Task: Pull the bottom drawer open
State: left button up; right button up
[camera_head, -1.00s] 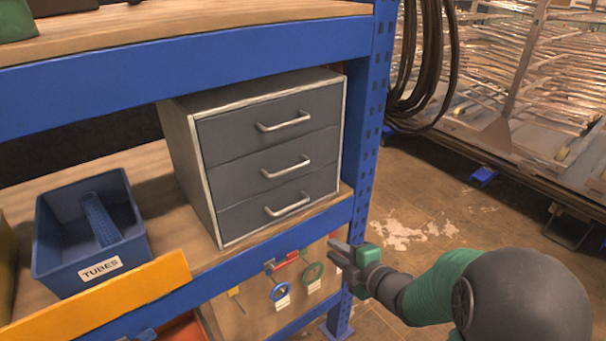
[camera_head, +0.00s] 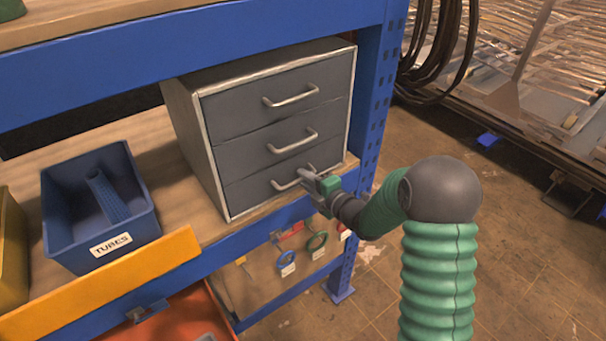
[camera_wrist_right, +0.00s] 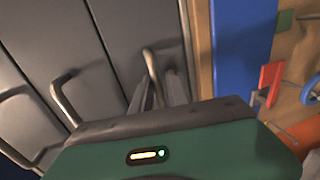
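The grey three-drawer cabinet (camera_head: 190,135) stands on the wooden shelf, and its drawers look shut. The bottom drawer (camera_head: 245,194) has a silver bar handle (camera_head: 284,185). My right gripper (camera_head: 306,174) is at the right part of this handle and hides its right end. In the right wrist view, the bottom drawer (camera_wrist_right: 125,25) faces me. Its handle (camera_wrist_right: 152,68) runs between the two fingers of my right gripper (camera_wrist_right: 160,88). The fingers look open, with a gap around the bar; contact cannot be made out. My left gripper is not in view.
A blue bin labelled TUBES (camera_head: 70,225) stands left of the cabinet. A blue shelf beam (camera_head: 225,250) runs below the drawer front, and a blue post (camera_head: 372,110) stands at the right. Tools with coloured rings (camera_head: 287,257) hang under the beam. Floor in front is free.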

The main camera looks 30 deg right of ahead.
jog(key=shift+w+a, duration=0.35)
jog(key=shift+a, duration=0.2)
jog(key=shift+w, duration=0.1)
jog(key=c, duration=0.4)
jog(key=shift+d, duration=0.1)
grip_shut()
jog(key=shift+d, duration=0.1)
dwell(0.3)
